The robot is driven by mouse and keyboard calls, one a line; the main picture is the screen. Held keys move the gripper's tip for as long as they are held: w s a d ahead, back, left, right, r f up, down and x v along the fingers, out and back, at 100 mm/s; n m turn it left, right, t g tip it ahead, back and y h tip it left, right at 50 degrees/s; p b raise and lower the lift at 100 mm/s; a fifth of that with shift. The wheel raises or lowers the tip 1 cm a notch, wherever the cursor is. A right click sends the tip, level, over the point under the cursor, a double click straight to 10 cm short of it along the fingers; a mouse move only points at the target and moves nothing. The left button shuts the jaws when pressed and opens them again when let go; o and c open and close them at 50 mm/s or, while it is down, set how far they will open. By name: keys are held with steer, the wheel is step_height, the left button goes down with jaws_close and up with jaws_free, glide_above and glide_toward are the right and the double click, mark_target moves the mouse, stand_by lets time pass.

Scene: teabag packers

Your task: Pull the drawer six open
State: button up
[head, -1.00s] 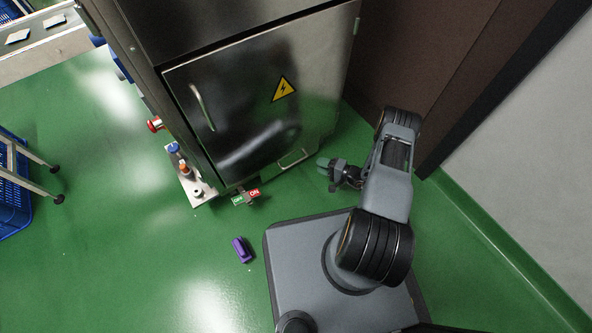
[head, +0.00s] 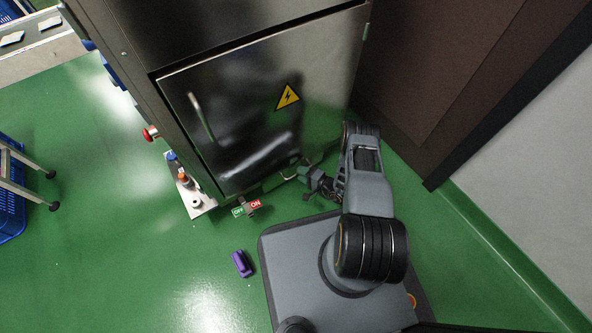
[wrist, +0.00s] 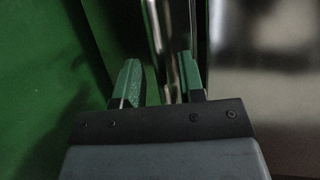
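A steel cabinet (head: 245,110) stands ahead of me. A low metal handle (head: 289,177) is at its bottom edge, below the large door; I cannot read any drawer number. My gripper (head: 304,172) is down by this handle, partly covering it. In the wrist view my gripper (wrist: 160,84) has two green fingers apart. A shiny metal bar (wrist: 163,45), which looks like the handle, runs between them. A gap shows between the left finger and the bar; I cannot tell whether the right finger touches it. The drawer front looks closed.
The door has its own handle (head: 201,118) and a yellow warning sign (head: 288,96). A purple object (head: 242,263) lies on the green floor. A brown panel (head: 440,60) and wall stand right.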

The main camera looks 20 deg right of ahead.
steer(key=shift+x, duration=0.8)
steer(key=shift+c, duration=0.4)
jaws_close()
